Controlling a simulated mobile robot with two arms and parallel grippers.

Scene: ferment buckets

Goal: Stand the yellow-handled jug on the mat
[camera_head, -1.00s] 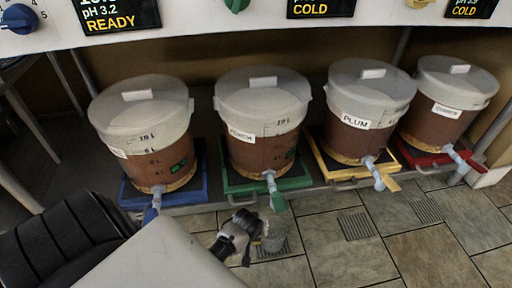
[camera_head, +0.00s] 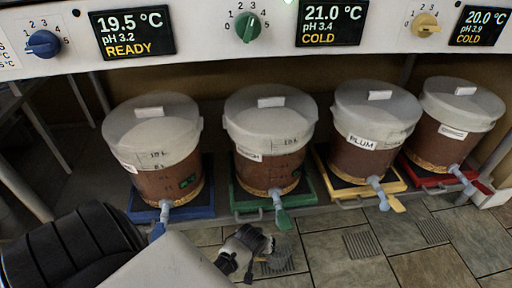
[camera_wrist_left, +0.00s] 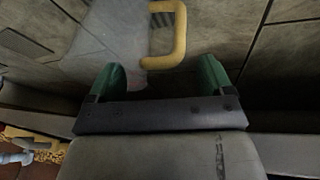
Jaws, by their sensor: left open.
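The jug (camera_wrist_left: 112,32) shows in the left wrist view as a clear, pale body, partly cut off by the top edge. Its yellow handle (camera_wrist_left: 178,35) is ahead of my left gripper (camera_wrist_left: 165,78), roughly in line with the gap between the green fingertips. The fingers are open and nothing is clamped between them. In the head view my left gripper (camera_head: 258,243) is low over the tiled floor, beside a faint greyish clear shape (camera_head: 282,247) that looks like the jug. I cannot pick out the mat for certain. My right gripper is not in view.
Several lidded buckets stand in a row on blue (camera_head: 205,205), green (camera_head: 305,200), yellow (camera_head: 395,185) and red (camera_head: 480,186) bases, with taps jutting forward. A panel with knobs and displays (camera_head: 330,24) hangs above. Tiled floor (camera_head: 440,270) is open at the front right.

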